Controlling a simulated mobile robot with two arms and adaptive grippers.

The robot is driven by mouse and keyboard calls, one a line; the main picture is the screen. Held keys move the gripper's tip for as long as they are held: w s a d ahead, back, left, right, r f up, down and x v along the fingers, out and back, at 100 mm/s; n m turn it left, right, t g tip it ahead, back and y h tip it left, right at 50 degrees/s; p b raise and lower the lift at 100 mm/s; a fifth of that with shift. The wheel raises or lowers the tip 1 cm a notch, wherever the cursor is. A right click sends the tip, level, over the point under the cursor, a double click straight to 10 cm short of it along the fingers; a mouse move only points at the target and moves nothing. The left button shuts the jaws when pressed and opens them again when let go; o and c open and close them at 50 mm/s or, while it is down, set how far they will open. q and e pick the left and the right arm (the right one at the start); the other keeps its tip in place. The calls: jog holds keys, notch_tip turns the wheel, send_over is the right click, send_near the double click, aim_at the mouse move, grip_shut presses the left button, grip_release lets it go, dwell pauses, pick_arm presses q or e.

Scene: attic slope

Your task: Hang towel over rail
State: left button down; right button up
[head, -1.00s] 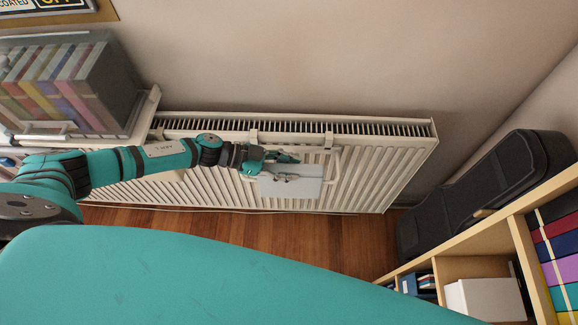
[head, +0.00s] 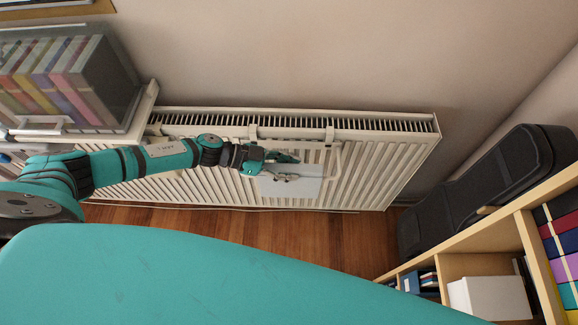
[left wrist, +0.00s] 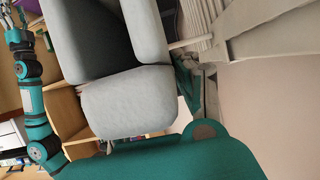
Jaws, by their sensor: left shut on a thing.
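The towel (head: 305,187) is a pale grey-blue cloth at the front of the radiator in the head view. My left gripper (head: 284,166) is shut on it, with the fingers over its upper part. The white rail (head: 338,160) hangs from the radiator top by two hooks and surrounds the gripper area. In the left wrist view the towel (left wrist: 125,100) fills much of the picture as thick grey folds, and a white bar (left wrist: 190,43) meets its edge. I cannot tell how far the towel lies over the rail. My right gripper (left wrist: 18,38) shows small at the left wrist view's upper left.
The white radiator (head: 390,165) stands along the wall. A black case (head: 485,190) leans at the right, beside a wooden shelf (head: 455,265) with books and a box. Wooden floor (head: 290,232) shows below the radiator.

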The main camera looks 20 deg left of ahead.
pick_arm(q)
jog(key=shift+f+b, duration=0.35)
jog(key=shift+f, duration=0.25)
jog(key=c, duration=0.9)
grip_release()
jog(key=v, duration=1.2)
jog(key=shift+a, duration=0.1)
jog(key=shift+w, duration=0.1)
